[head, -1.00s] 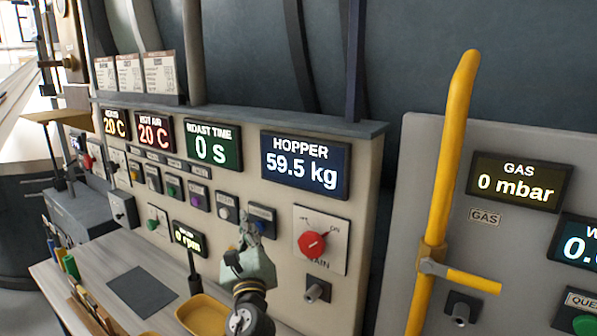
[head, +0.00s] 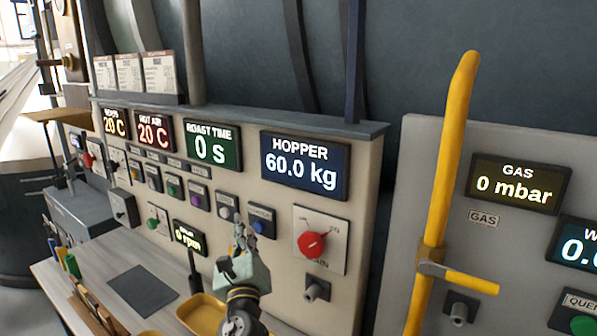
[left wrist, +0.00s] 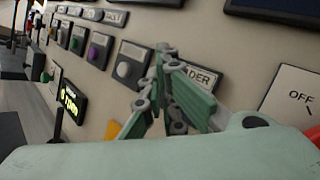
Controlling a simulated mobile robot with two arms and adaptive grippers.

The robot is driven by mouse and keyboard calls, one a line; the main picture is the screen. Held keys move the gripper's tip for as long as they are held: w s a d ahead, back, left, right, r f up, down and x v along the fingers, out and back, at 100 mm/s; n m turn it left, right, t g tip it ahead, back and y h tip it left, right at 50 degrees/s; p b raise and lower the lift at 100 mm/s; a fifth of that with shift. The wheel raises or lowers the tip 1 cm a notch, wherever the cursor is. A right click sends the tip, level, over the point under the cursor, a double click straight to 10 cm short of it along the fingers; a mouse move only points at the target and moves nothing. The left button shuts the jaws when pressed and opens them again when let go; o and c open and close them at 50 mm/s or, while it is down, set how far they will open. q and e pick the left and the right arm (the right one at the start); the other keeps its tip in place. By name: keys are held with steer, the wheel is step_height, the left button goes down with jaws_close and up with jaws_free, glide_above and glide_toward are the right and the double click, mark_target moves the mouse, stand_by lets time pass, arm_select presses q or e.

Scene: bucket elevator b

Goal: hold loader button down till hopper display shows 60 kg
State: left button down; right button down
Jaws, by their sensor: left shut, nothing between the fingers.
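The hopper display (head: 304,165) on the cream panel reads 60.0 kg. The loader button (head: 259,227) is blue and sits on a dark plate below that display; it shows uncovered in the head view. My left gripper (head: 239,228) is shut and empty, just left of the blue button and apart from it in the picture. In the left wrist view my left gripper (left wrist: 166,55) stands in front of the loader plate (left wrist: 197,73), hiding the button and part of the label. My right gripper is not in view.
A white button (head: 225,212) is left of the gripper, and a red main knob (head: 312,245) is to the right. A yellow tray (head: 203,314) lies on the bench below. A yellow pipe (head: 446,170) stands further right.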

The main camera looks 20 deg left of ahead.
arm_select(q)
steer(key=s, duration=0.1)
steer(key=s+a+p, duration=0.1)
steer(key=s, duration=0.2)
steer(key=shift+s+a+p, duration=0.3)
steer(key=shift+s, duration=0.05)
